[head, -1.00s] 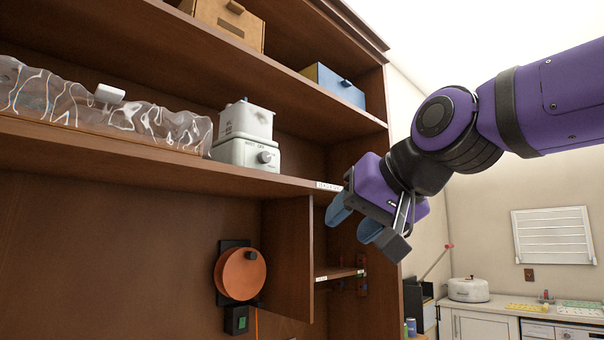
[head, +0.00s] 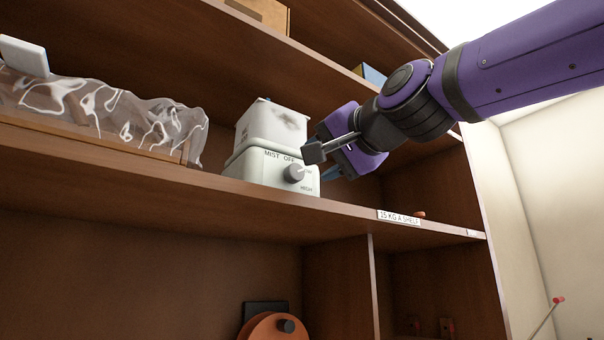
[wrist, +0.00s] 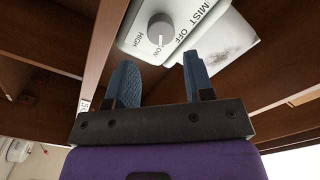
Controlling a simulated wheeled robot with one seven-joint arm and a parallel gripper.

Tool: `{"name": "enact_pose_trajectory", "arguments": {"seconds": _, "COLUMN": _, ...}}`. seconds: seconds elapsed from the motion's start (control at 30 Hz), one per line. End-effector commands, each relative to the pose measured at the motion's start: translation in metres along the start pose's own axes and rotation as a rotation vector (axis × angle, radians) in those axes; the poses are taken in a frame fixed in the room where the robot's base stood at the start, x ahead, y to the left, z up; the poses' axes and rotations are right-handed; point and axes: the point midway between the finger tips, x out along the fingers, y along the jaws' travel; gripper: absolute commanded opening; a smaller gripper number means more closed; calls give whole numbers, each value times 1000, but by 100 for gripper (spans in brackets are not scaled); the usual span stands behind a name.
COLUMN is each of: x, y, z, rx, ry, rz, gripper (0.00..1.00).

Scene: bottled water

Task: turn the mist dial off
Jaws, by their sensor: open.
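The mist maker (head: 270,150) is a white box with a grey-smudged upper tank, standing on the wooden shelf. Its grey mist dial (head: 294,173) is on the front, below the words MIST and OFF, with HIGH at lower right. In the wrist view the dial (wrist: 160,28) shows beyond the fingertips, with HIGH, LOW and OFF printed around it. My gripper (wrist: 158,72) is open and empty, its two blue fingers short of the dial and apart from it. In the head view my gripper (head: 325,170) is at the right of the box, partly overlapping its edge.
A clear crumpled plastic cover (head: 110,115) lies over a tray on the shelf to the left. The shelf edge (head: 240,195) runs below the box, with a weight label (head: 399,217). Another shelf is above. An orange disc (head: 270,328) is below.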

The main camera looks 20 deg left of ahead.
Motion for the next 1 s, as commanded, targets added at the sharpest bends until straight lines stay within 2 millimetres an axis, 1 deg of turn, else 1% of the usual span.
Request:
{"name": "enact_pose_trajectory", "arguments": {"seconds": 0.03, "x": 10, "y": 1, "z": 0, "rx": -1, "ry": 0, "rz": 1, "gripper": 48}}
{"name": "enact_pose_trajectory", "arguments": {"seconds": 0.2, "x": 38, "y": 1, "z": 0, "rx": -2, "ry": 0, "rz": 1, "gripper": 48}}
{"name": "enact_pose_trajectory", "arguments": {"seconds": 0.4, "x": 61, "y": 1, "z": 0, "rx": -2, "ry": 0, "rz": 1, "gripper": 48}}
{"name": "enact_pose_trajectory", "arguments": {"seconds": 0.6, "x": 72, "y": 0, "z": 0, "rx": -1, "ry": 0, "rz": 0, "gripper": 48}}
{"name": "enact_pose_trajectory", "arguments": {"seconds": 0.9, "x": 73, "y": 0, "z": 0, "rx": -1, "ry": 0, "rz": 0, "gripper": 48}}
{"name": "enact_pose_trajectory", "arguments": {"seconds": 0.93, "x": 73, "y": 0, "z": 0, "rx": -1, "ry": 0, "rz": 0, "gripper": 43}}
{"name": "enact_pose_trajectory", "arguments": {"seconds": 0.97, "x": 73, "y": 0, "z": 0, "rx": -1, "ry": 0, "rz": 0, "gripper": 36}}
{"name": "enact_pose_trajectory", "arguments": {"seconds": 1.0, "x": 73, "y": 0, "z": 0, "rx": -1, "ry": 0, "rz": 0, "gripper": 27}}
